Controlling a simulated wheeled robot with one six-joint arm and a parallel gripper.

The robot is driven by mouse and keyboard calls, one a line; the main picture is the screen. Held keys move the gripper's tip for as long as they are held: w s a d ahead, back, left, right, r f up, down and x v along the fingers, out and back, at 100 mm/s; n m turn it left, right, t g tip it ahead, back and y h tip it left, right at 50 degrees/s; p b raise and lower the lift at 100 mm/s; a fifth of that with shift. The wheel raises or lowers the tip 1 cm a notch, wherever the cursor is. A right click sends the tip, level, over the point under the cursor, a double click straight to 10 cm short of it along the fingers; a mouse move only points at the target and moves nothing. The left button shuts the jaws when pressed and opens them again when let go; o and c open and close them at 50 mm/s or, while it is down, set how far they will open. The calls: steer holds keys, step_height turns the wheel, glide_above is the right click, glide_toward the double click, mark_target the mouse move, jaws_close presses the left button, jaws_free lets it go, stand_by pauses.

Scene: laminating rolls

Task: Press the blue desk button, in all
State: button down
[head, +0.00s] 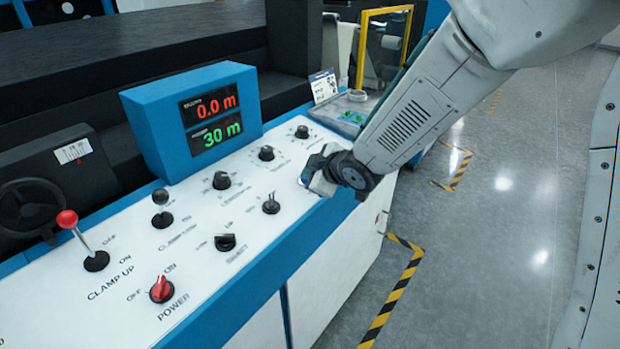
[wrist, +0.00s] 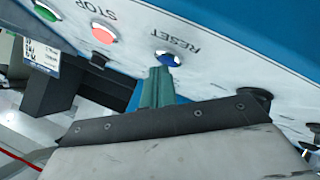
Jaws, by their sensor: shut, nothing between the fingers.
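The blue button (wrist: 168,59), labelled RESET, sits in a pale ring on the white desk panel in the wrist view. My gripper (wrist: 160,72) is shut and empty, and its green fingers point at the button. The fingertips overlap the button's lower edge in the picture; I cannot tell whether they touch it. In the head view my gripper (head: 318,180) is low over the right front part of the desk panel (head: 255,205). The arm and gripper hide most of the button area there.
A red STOP button (wrist: 103,34) and a green button (wrist: 46,12) lie in line with the blue one. A dark knob (wrist: 256,96) is on the other side. A blue display box (head: 195,120) reads 0.0 m and 30 m. Open floor (head: 500,220) lies right of the desk.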

stand_by(0.3)
steer(key=shift+s+d+r, duration=0.1)
steer(key=shift+d+r, duration=0.05)
steer(key=shift+r, duration=0.6)
steer(key=shift+r, duration=0.1)
steer(key=r, duration=0.4)
steer(key=shift+s+d+r, duration=0.25)
steer(key=shift+d+r, duration=0.1)
steer(key=shift+r, duration=0.05)
